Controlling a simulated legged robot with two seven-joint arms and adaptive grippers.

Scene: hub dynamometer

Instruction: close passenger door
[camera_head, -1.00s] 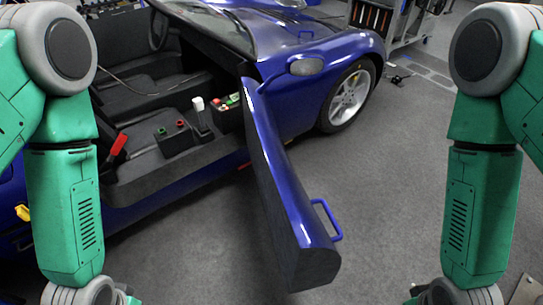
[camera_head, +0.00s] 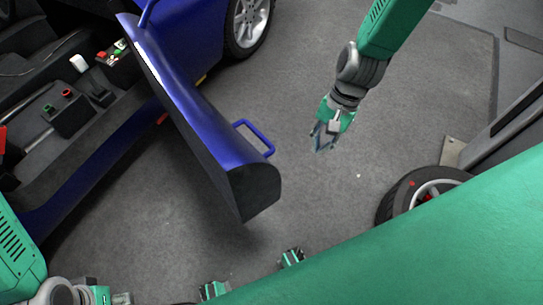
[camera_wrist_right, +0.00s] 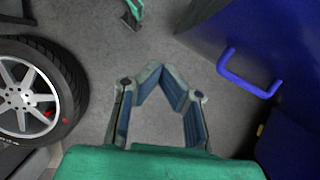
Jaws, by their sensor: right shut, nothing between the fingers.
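The blue passenger door (camera_head: 190,105) stands swung open from the car, its dark end face towards me. Its blue loop handle (camera_head: 256,138) sticks out from the outer side, near the free end. The handle (camera_wrist_right: 248,75) also shows at upper right in the right wrist view. My right gripper (camera_head: 320,148) is to the right of the handle, apart from it and over bare floor. Its fingertips (camera_wrist_right: 161,76) meet in the wrist view with nothing between them. Only a little of my left gripper (camera_head: 120,298) shows at the bottom edge; its fingers cannot be made out.
The car's open interior (camera_head: 65,105) holds several small objects on the console. A loose wheel (camera_head: 392,207) lies at right, beside a grey metal structure (camera_head: 500,135); the wheel also shows in the wrist view (camera_wrist_right: 70,90). Grey floor (camera_head: 330,215) is clear between door and wheel.

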